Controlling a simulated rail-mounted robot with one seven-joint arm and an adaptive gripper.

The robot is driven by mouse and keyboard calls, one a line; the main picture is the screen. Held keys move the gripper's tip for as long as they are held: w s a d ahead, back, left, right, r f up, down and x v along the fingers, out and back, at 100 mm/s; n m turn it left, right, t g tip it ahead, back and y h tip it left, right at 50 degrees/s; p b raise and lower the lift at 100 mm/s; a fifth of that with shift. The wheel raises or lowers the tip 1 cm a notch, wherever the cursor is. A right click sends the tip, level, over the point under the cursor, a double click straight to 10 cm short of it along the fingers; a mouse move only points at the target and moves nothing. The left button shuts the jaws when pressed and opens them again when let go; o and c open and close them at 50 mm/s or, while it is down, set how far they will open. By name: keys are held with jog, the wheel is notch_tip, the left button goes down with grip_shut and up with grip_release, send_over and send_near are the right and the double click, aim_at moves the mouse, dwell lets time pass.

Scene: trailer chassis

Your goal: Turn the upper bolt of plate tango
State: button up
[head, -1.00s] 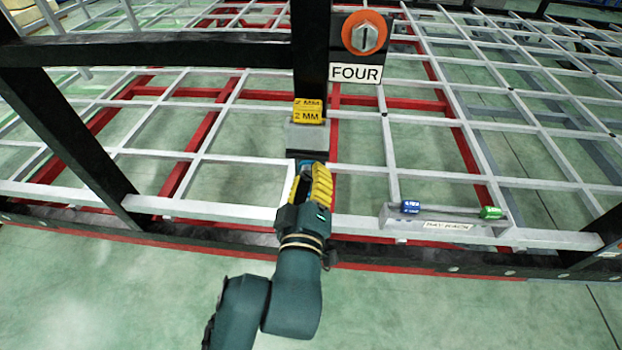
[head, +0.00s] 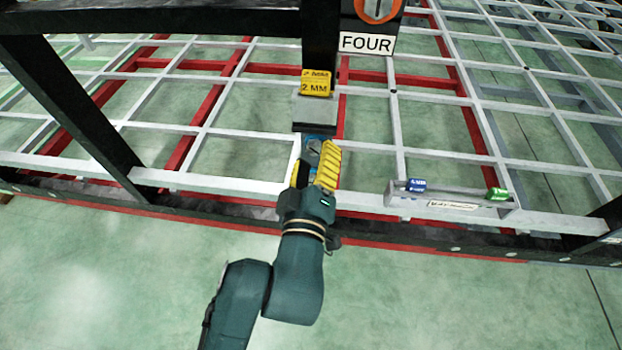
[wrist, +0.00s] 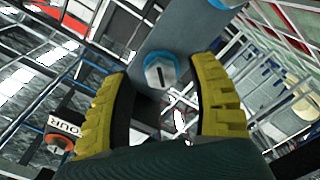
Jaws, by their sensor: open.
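My gripper (head: 314,155) is open, its two yellow-padded fingers spread below the dark post in the head view. In the wrist view my gripper (wrist: 160,70) has one finger on each side of a slotted grey bolt head (wrist: 160,74) with a blue ring. That bolt sits on a grey plate (wrist: 185,45), and its slot runs slightly tilted. I cannot tell whether the fingers touch it. In the head view the blue-ringed bolt (head: 313,143) shows partly between the fingers. No tango label is readable.
A bolt with an orange ring (head: 378,8) is cut off at the top, above a sign reading FOUR (head: 367,43). A yellow "2 MM" block (head: 316,84) sits on the post. A small rack (head: 455,203) with blue and green pieces stands right. Black beams flank the left.

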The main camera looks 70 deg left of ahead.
jog(key=v, duration=1)
jog(key=shift+a, duration=0.1)
